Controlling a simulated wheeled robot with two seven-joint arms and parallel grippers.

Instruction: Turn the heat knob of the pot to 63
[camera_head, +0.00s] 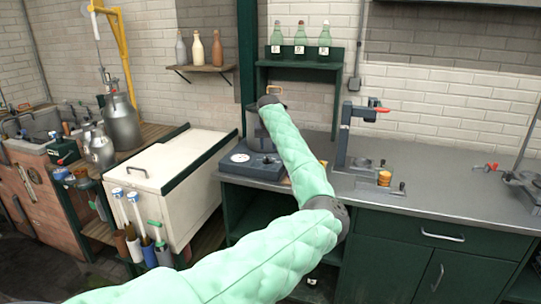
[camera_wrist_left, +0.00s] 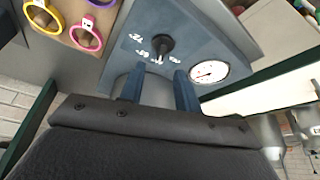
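The pot (camera_head: 252,139) stands on a blue-grey base (camera_head: 258,166) at the left end of the counter, partly hidden behind my left arm. In the left wrist view the base's sloped panel (camera_wrist_left: 205,32) carries a black heat knob (camera_wrist_left: 162,44), with small white numbers beside it, and a round white gauge (camera_wrist_left: 208,72). A number like 72 shows left of the knob; the others are too small to read surely. My left gripper (camera_wrist_left: 159,76) is open, its two blue fingers apart, with the knob just beyond the fingertips and nothing between them. My right gripper is out of view.
Yellow, pink and purple rings (camera_wrist_left: 86,38) lie beside the panel in the left wrist view. A green bottle shelf (camera_head: 300,62) stands behind the pot. A press stand (camera_head: 345,140) is to its right. A white chest (camera_head: 165,175) stands left of the counter (camera_head: 440,200).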

